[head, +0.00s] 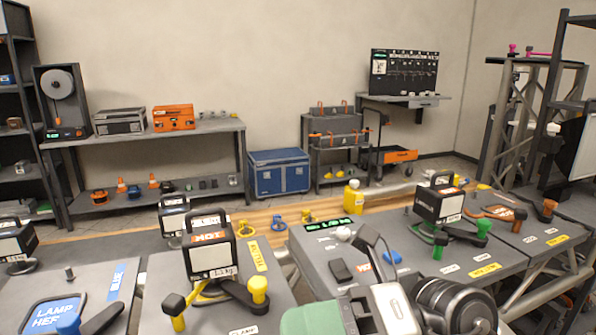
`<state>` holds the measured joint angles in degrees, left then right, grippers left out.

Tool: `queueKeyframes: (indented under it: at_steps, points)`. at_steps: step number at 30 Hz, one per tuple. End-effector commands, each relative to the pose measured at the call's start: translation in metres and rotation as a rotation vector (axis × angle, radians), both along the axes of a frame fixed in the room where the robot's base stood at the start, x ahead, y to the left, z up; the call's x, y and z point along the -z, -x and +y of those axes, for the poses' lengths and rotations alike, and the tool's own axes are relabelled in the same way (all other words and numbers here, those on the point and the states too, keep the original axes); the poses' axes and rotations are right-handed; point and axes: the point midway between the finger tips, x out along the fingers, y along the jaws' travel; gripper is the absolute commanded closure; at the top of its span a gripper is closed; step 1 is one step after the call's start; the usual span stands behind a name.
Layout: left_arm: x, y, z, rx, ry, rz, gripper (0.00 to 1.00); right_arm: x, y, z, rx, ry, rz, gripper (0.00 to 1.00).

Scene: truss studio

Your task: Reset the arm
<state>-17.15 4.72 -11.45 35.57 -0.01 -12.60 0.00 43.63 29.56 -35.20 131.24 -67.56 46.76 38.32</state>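White, green and black parts that look like my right arm (390,308) rise at the bottom edge, right of centre. They include a ribbed black cylinder (455,306). A dark slanted piece (374,246) stands above the white part, over the right table; I cannot tell whether it is a gripper finger. No clear pair of fingertips shows, and nothing is seen held. My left arm and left gripper are out of view.
A blue case (279,174) and shelving stand behind. A truss tower (515,125) is at the right.

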Motion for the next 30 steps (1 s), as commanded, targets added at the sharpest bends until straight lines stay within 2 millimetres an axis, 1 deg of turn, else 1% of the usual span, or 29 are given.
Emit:
queueKeyframes:
  at_steps: [1, 2, 4, 5, 6, 8, 9, 11, 12, 14, 15, 16, 17, 18, 20, 21, 23, 24, 26, 27, 29, 30]
  points:
    - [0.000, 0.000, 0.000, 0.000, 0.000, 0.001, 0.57, -0.011, -0.003, -0.004, 0.023, -0.154, 0.103, 0.43]
    - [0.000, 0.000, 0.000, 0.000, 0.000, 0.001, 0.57, -0.017, -0.007, -0.007, 0.044, -0.242, 0.160, 0.43]
    - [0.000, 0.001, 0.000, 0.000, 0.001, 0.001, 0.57, -0.029, -0.022, -0.022, 0.116, -0.438, 0.302, 0.43]
    - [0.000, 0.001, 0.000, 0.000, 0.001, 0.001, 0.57, -0.031, -0.030, -0.029, 0.156, -0.516, 0.366, 0.43]
    - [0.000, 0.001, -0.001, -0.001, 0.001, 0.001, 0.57, -0.031, -0.043, -0.041, 0.218, -0.614, 0.454, 0.43]
    - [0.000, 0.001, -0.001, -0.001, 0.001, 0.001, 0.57, -0.025, -0.063, -0.061, 0.324, -0.748, 0.592, 0.43]
    - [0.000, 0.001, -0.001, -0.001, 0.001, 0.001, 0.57, -0.015, -0.077, -0.074, 0.405, -0.826, 0.686, 0.43]
    - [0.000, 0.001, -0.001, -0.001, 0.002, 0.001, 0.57, 0.006, -0.096, -0.096, 0.540, -0.926, 0.836, 0.43]
    - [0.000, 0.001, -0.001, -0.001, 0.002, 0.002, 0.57, 0.025, -0.107, -0.111, 0.637, -0.979, 0.936, 0.43]
    - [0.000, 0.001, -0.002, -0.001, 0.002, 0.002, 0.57, 0.059, -0.120, -0.132, 0.793, -1.041, 1.093, 0.43]
    - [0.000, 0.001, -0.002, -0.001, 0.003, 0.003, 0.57, 0.086, -0.124, -0.145, 0.904, -1.066, 1.198, 0.43]
    - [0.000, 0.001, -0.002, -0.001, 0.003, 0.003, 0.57, 0.108, -0.125, -0.154, 0.988, -1.075, 1.278, 0.43]
    - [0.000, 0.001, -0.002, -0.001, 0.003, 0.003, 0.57, 0.129, -0.124, -0.162, 1.071, -1.078, 1.357, 0.43]
    - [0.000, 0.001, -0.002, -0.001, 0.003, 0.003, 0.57, 0.158, -0.120, -0.172, 1.179, -1.072, 1.461, 0.43]
    - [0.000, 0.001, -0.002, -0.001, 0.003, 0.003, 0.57, 0.201, -0.108, -0.183, 1.339, -1.039, 1.609, 0.43]
    - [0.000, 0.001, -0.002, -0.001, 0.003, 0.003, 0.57, 0.227, -0.097, -0.190, 1.438, -1.005, 1.704, 0.43]
    - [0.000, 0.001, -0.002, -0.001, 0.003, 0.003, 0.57, 0.261, -0.077, -0.196, 1.568, -0.941, 1.830, 0.43]
    - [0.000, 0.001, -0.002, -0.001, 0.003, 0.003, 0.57, 0.280, -0.063, -0.199, 1.643, -0.893, 1.905, 0.43]
    - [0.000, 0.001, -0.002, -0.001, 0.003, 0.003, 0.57, 0.304, -0.042, -0.202, 1.740, -0.816, 2.004, 0.43]
    - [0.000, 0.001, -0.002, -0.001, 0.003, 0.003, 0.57, 0.318, -0.029, -0.203, 1.796, -0.765, 2.066, 0.43]
    - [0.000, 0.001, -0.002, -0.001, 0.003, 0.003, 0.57, 0.335, -0.008, -0.204, 1.870, -0.684, 2.146, 0.43]
    - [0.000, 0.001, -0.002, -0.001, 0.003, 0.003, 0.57, 0.344, 0.006, -0.204, 1.914, -0.631, 2.197, 0.43]
